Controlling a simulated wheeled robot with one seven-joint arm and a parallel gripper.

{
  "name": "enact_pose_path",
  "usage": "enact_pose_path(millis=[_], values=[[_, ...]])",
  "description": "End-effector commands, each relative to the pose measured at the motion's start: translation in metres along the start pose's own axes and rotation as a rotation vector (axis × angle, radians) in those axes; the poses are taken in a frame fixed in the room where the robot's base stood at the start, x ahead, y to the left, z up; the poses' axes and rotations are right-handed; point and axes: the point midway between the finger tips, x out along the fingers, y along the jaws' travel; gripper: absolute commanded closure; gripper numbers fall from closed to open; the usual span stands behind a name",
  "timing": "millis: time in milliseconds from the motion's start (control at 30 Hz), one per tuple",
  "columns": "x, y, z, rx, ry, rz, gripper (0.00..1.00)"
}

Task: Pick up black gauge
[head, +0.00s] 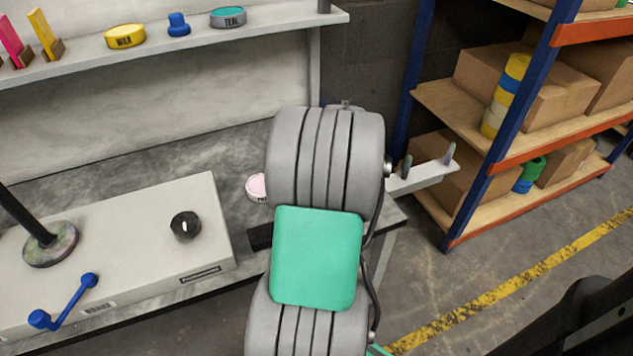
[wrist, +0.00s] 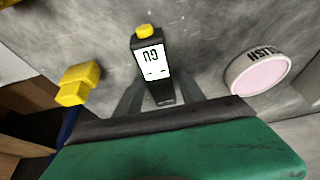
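The black gauge (wrist: 164,92) shows in the wrist view, with a white display and a yellow knob (wrist: 145,30) at its far end. It is over the grey worktop. My gripper (wrist: 158,78) is open, with one grey finger to the left of the gauge and one to the right. In the head view my arm hides both the gauge and the gripper fingers.
The tin also shows in the head view (head: 256,187). A pale box (head: 120,245) with a black knob (head: 185,226) stands left of my arm. A rack (head: 490,175) stands right.

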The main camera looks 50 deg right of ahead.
Motion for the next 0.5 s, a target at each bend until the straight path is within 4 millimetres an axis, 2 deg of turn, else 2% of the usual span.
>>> enact_pose_path(millis=[67,500], values=[[-0.0001,-0.0001,0.0001,0.0,0.0,0.0,0.61],[-0.0001,-0.0002,0.0002,0.0,0.0,0.0,0.97]])
